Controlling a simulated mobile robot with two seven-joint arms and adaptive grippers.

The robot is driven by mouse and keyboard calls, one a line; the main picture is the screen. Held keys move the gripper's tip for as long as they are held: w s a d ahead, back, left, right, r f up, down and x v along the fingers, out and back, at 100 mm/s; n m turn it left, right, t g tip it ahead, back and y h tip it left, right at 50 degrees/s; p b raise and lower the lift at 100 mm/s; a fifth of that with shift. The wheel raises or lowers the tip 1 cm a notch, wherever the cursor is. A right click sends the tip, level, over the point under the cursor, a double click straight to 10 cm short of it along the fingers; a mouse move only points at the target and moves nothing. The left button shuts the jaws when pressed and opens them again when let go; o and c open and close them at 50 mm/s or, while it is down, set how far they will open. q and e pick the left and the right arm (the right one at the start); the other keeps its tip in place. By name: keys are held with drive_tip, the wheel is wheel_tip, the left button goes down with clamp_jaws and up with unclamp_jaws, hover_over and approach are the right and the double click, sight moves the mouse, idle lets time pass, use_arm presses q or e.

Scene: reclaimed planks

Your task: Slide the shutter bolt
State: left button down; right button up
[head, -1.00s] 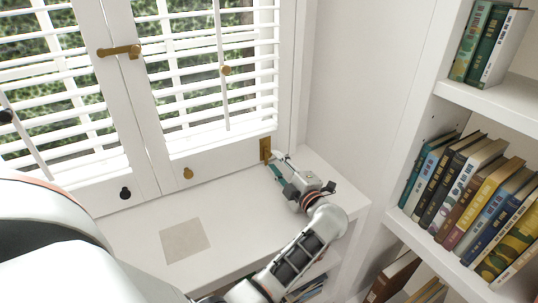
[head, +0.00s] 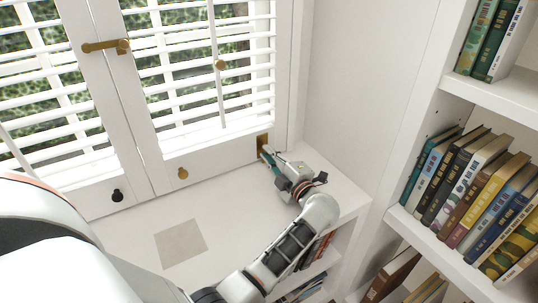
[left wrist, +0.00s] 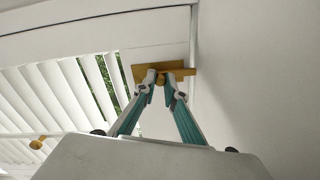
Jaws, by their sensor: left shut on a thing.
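The brass shutter bolt (head: 262,141) sits at the lower right corner of the right shutter (head: 225,150), beside the window frame. In the left wrist view its brass plate (left wrist: 142,75) is mounted flat, and a bar reaches right to the shutter's edge. My left gripper (head: 265,153) is at the bolt in the head view. In the left wrist view its two teal-sided fingers (left wrist: 160,82) are shut on the bolt's small round knob (left wrist: 160,79). The fingertips partly hide the knob and bar. My right gripper is in neither view.
A brass latch (head: 105,46) spans the two shutters. Brass knobs (head: 183,173) and a black knob (head: 117,195) are on them. A square beige patch (head: 181,243) lies on the otherwise clear white sill. A bookcase with books (head: 470,190) stands at right.

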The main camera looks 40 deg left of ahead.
sight(262, 137)
use_arm(q)
drive_tip(key=shift+r, duration=0.35)
wheel_tip(262, 137, up, 2)
drive_tip(key=shift+w+r+p, duration=0.1)
drive_tip(key=shift+p, duration=0.75)
drive_tip(key=c, duration=2.1)
unclamp_jaws()
drive_tip(key=shift+c, duration=0.2)
drive_tip(key=shift+o, duration=0.5)
drive_tip(key=shift+f, duration=0.2)
drive_tip(key=shift+r, duration=0.55)
drive_tip(key=o, duration=0.5)
drive_tip(key=r, duration=0.6)
drive_tip(key=shift+w+a+r, duration=0.1)
drive_tip(key=shift+w+r, duration=0.15)
drive_tip(key=shift+r, duration=0.1)
drive_tip(key=r, duration=0.3)
drive_tip(key=shift+s+d, duration=0.2)
drive_tip(key=shift+s, duration=0.2)
drive_tip(key=c, duration=0.5)
drive_tip(key=shift+w+a+f, duration=0.15)
drive_tip(key=shift+f, duration=0.1)
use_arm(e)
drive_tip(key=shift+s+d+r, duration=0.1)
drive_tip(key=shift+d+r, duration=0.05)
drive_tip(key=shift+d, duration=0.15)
use_arm(q)
drive_tip(key=shift+f, duration=0.15)
